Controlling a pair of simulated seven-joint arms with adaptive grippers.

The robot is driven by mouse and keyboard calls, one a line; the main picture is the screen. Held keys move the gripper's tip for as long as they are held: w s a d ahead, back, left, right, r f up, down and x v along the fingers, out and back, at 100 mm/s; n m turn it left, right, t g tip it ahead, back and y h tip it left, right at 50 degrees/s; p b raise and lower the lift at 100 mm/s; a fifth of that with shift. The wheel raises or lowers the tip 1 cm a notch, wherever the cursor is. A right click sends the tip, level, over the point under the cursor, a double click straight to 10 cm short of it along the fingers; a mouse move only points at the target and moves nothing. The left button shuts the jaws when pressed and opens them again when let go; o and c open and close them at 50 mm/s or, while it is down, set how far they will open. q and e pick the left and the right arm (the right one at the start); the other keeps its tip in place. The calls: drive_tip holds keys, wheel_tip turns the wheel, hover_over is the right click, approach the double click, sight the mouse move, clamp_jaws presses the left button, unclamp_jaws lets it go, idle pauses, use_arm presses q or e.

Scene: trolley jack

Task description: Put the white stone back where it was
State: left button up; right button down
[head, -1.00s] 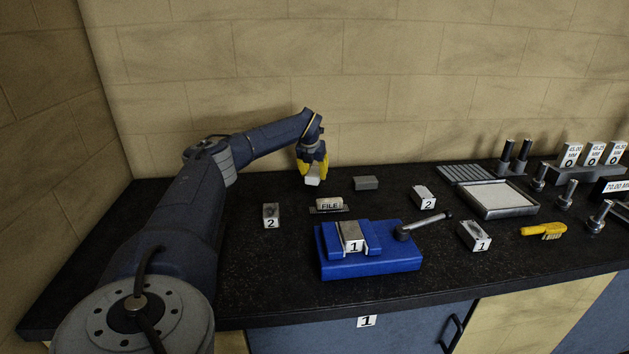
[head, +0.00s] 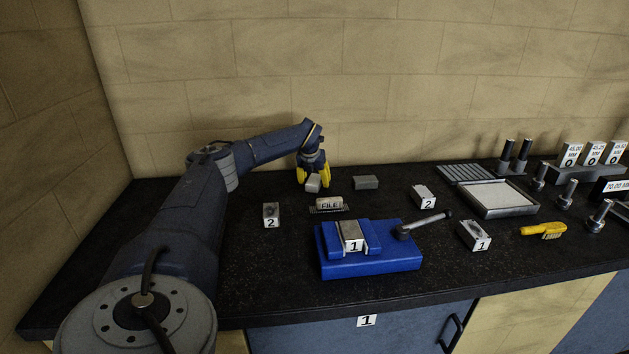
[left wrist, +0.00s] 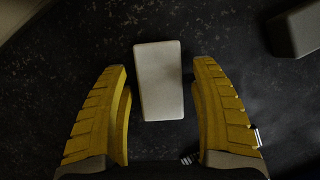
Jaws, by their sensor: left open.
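The white stone (head: 313,184) lies on the black bench top at the back left, beside a darker grey block. In the left wrist view the white stone (left wrist: 159,80) is a pale oblong between the two yellow fingers, with a gap on each side. My left gripper (head: 313,176) is low over the stone, fingers apart. In the left wrist view my left gripper (left wrist: 162,68) is open and holds nothing. My right gripper is not in view.
The grey block (head: 366,183) stands to the right of the stone. A FILE-labelled block (head: 329,204) and a blue vise (head: 370,263) are in front.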

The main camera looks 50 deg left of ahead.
use_arm(q)
drive_tip(key=v, duration=1.2)
drive_tip(key=shift+r, duration=0.2)
